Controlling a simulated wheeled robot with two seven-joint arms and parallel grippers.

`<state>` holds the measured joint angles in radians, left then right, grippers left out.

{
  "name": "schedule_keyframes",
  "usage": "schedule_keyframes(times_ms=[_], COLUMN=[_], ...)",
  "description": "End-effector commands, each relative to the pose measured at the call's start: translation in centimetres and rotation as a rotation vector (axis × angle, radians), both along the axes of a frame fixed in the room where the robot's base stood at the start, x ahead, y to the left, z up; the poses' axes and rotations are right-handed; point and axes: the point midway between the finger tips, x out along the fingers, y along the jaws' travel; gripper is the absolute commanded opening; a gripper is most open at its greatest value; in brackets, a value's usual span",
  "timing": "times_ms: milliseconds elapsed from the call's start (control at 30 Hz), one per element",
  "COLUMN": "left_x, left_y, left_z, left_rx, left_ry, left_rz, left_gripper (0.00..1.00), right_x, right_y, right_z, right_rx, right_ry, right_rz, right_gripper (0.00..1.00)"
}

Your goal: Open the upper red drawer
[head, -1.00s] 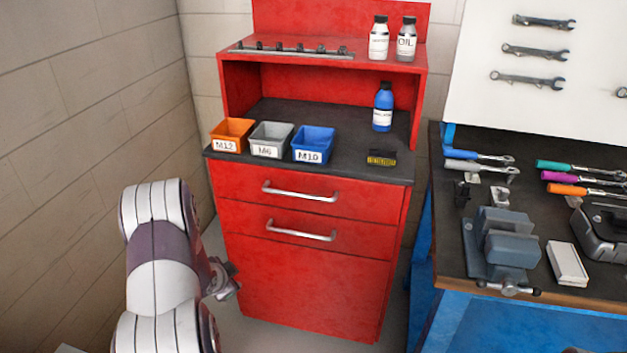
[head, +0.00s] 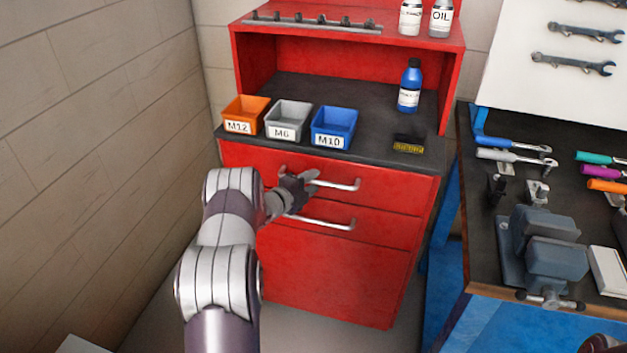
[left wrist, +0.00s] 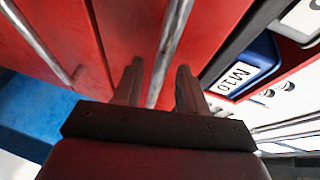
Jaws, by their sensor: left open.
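The red cabinet has an upper drawer (head: 385,187) just under its dark worktop, and it is shut. Its silver bar handle (head: 338,184) runs across the front. A lower drawer with its own handle (head: 325,222) is below, also shut. My left gripper (head: 306,181) is at the left part of the upper handle and hides some of it. In the left wrist view the upper handle (left wrist: 170,55) runs between the two open fingers (left wrist: 158,82). I cannot tell whether the fingers touch it. The lower handle (left wrist: 38,40) shows at the left there. My right gripper is not in view.
Orange (head: 246,112), grey (head: 288,120) and blue (head: 334,126) bins stand on the worktop above the drawer, with a blue bottle (head: 409,88) behind. A workbench with a vise (head: 545,250) is at the right. A wall (head: 90,130) is at the left.

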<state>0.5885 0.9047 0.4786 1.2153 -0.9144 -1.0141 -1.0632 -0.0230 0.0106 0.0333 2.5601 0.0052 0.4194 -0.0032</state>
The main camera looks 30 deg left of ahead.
Motion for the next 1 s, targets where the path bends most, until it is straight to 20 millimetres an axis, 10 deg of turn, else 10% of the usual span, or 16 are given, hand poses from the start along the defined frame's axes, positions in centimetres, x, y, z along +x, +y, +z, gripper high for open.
schedule_keyframes(times_ms=[433,600,1000], left_x=[1.45,1.43,0.98], left_y=[-0.23,-0.22,-0.29], left_z=[-0.29,-0.29,-0.45], left_rx=[-0.001,-0.001,-0.002], left_ry=[0.000,0.000,0.003], left_rz=[0.001,0.001,0.002], left_gripper=[0.41,0.00,0.00], right_x=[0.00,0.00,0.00], right_y=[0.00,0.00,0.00], right_z=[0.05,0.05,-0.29], right_rx=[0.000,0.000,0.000], right_ry=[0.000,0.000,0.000], right_rz=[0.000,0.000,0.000], right_gripper=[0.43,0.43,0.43])
